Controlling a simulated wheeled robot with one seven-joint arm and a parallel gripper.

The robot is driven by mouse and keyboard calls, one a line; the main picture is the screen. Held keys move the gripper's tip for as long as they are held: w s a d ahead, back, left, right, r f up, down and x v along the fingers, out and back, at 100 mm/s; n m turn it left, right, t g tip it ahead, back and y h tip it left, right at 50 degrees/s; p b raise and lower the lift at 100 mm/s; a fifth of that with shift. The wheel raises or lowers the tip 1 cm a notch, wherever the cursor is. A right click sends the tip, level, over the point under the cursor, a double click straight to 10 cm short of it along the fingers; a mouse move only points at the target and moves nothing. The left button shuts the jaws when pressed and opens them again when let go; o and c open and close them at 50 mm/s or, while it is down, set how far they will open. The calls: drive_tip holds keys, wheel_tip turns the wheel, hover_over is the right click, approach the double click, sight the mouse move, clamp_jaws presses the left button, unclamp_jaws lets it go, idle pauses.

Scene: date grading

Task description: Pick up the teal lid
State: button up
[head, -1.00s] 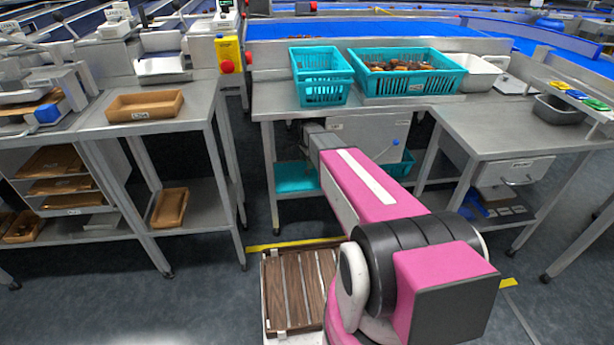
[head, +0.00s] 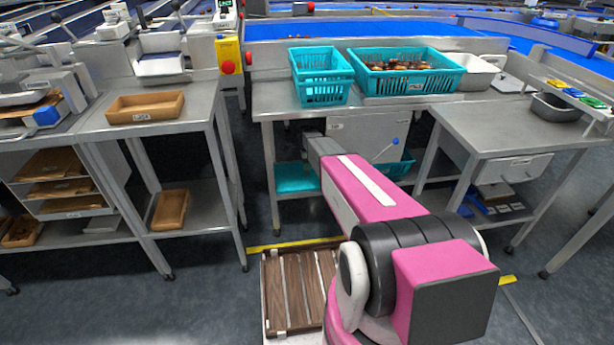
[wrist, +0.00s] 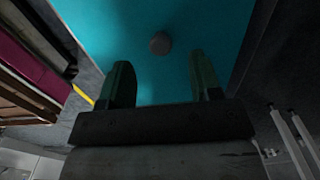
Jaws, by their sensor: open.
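The teal lid (wrist: 205,30) fills the upper middle of the wrist view, a flat teal surface with a round grey knob (wrist: 160,43). In the head view a flat teal piece (head: 296,177), which looks like the same lid, lies on the lower shelf under the middle bench. My gripper (wrist: 165,82) is open, its two fingers apart. The knob shows beyond the fingertips, roughly midway between them, and nothing is between the fingers. I cannot tell the distance to the knob.
The middle bench (head: 262,100) overhangs the shelf, with legs at its sides. A teal basket (head: 322,92) and a basket of dates (head: 405,88) stand on top. Another teal bin (head: 400,168) sits low to the right of my arm. A wooden tray (head: 145,107) is on the left bench.

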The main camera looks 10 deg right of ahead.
sight(307, 173)
drive_tip(key=f, duration=0.4)
drive_tip(key=shift+d+f, duration=0.2)
drive_tip(key=shift+f, duration=0.1)
drive_tip(key=shift+c, duration=0.3)
drive_tip(key=c, duration=1)
drive_tip(key=shift+r, duration=0.2)
